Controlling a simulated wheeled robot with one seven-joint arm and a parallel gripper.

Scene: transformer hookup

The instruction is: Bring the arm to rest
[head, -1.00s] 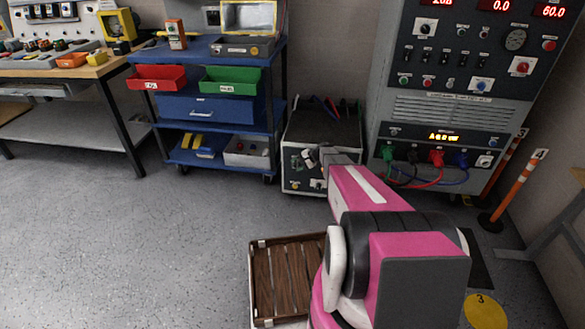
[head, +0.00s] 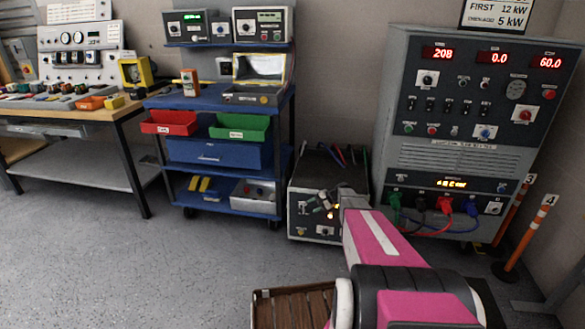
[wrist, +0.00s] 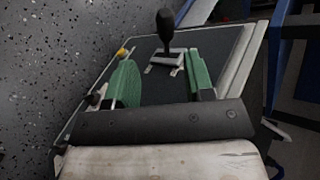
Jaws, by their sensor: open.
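My arm (head: 375,240), pink and white, reaches forward from the bottom of the head view. My gripper (head: 325,203) is at the front of a grey box-shaped unit (head: 310,230). In the wrist view my gripper (wrist: 160,75) has two green finger pads standing wide apart. A black-knobbed lever (wrist: 167,35) on a pale bracket shows between and beyond the pads, on the unit's dark panel (wrist: 220,45). Nothing is held between the pads. I cannot tell whether the gripper touches the unit.
A tall grey cabinet (head: 455,155) with green, black, red and blue plugs stands right of the unit. A blue cart (head: 215,155) and workbench (head: 75,125) are left. A wooden slatted crate or pallet (head: 290,308) lies below the arm. Orange posts (head: 528,235) stand right. Left floor is clear.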

